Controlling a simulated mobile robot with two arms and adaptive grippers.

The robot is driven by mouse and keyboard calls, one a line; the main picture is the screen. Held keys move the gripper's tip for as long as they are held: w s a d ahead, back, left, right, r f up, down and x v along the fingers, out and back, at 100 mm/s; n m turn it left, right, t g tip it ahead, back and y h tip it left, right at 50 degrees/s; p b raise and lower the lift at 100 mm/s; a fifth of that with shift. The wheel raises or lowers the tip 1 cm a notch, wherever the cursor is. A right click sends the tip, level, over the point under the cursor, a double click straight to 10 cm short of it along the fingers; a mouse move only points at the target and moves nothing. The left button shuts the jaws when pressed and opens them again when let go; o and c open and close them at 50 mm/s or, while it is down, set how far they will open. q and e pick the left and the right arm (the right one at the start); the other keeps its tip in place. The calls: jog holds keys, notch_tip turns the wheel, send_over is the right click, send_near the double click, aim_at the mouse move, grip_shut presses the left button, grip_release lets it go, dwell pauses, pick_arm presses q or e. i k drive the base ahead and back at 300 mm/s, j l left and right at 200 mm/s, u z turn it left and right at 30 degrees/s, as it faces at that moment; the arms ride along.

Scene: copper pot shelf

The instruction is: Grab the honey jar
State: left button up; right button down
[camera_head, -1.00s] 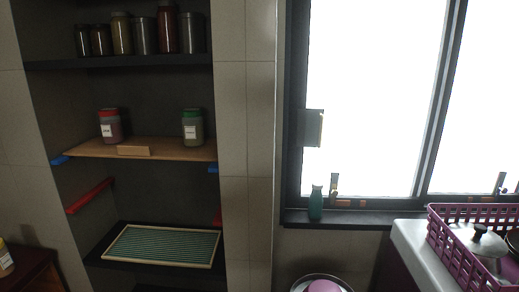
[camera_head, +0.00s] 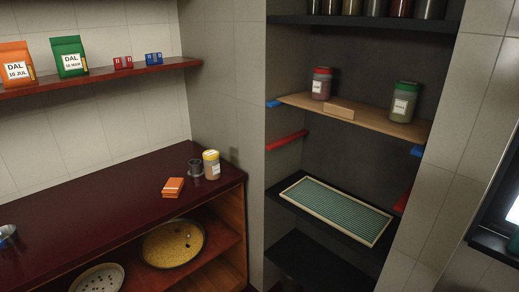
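A small jar with a yellow-orange lid and a white label (camera_head: 212,170) stands upright at the right end of the dark red counter (camera_head: 100,195). Its label is too small to read, so I cannot confirm that it is the honey jar. A red-lidded jar (camera_head: 321,84) and a green-lidded jar (camera_head: 404,103), both labelled, stand on a wooden board (camera_head: 370,121) in the niche. Neither of my grippers is in view.
A dark metal cup (camera_head: 195,168) stands close beside the yellow-lidded jar, and orange packets (camera_head: 172,187) lie left of it. A framed green mat (camera_head: 337,209) lies on a lower niche shelf. The counter's middle is clear.

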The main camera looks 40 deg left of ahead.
aim_at(211, 157)
jog(key=u, duration=1.7)
jog(key=i+l+z, duration=0.3)
jog(key=i+l, duration=0.3)
jog(key=i, duration=0.1)
